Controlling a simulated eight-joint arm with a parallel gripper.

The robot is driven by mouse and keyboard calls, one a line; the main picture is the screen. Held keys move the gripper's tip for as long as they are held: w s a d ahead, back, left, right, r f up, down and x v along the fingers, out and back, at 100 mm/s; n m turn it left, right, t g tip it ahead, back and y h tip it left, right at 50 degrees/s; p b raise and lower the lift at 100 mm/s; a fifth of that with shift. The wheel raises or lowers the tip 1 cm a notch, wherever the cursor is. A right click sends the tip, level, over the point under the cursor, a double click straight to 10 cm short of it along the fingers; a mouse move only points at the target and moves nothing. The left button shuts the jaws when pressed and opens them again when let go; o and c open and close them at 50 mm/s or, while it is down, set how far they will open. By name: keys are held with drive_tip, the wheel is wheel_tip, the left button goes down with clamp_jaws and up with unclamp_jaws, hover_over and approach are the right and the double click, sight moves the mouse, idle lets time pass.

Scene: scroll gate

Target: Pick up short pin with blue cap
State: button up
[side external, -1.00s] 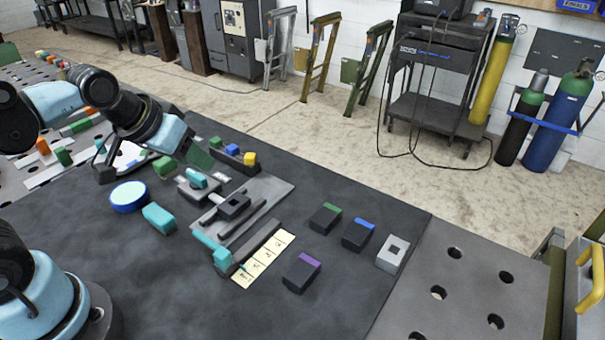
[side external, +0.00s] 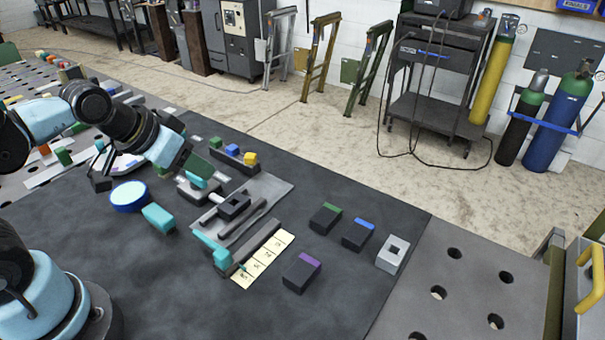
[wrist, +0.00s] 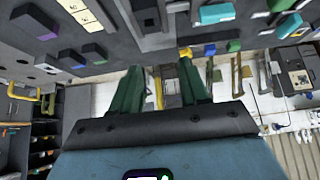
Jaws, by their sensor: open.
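The blue-capped pin (side external: 232,150) stands in a dark rack (side external: 224,160), between a green-capped pin (side external: 215,142) and a yellow-capped pin (side external: 250,158). In the wrist view the blue cap (wrist: 209,50) shows beyond my right finger, with the yellow cap (wrist: 185,52) and the green cap (wrist: 233,46) on either side. How long each pin is cannot be told. My gripper (wrist: 160,68) has two green fingers spread wide apart with nothing between them. In the side view my gripper (side external: 200,163) is to the left of the rack, apart from the pins.
A grey plate with a dark block (side external: 234,205) and a turquoise handle (side external: 212,247) lies in front of the rack. Dark blocks with green, blue and purple ends (side external: 302,273) stand at right.

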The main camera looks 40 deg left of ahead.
drive_tip(key=shift+o, duration=0.4)
drive_tip(key=shift+o, duration=0.8)
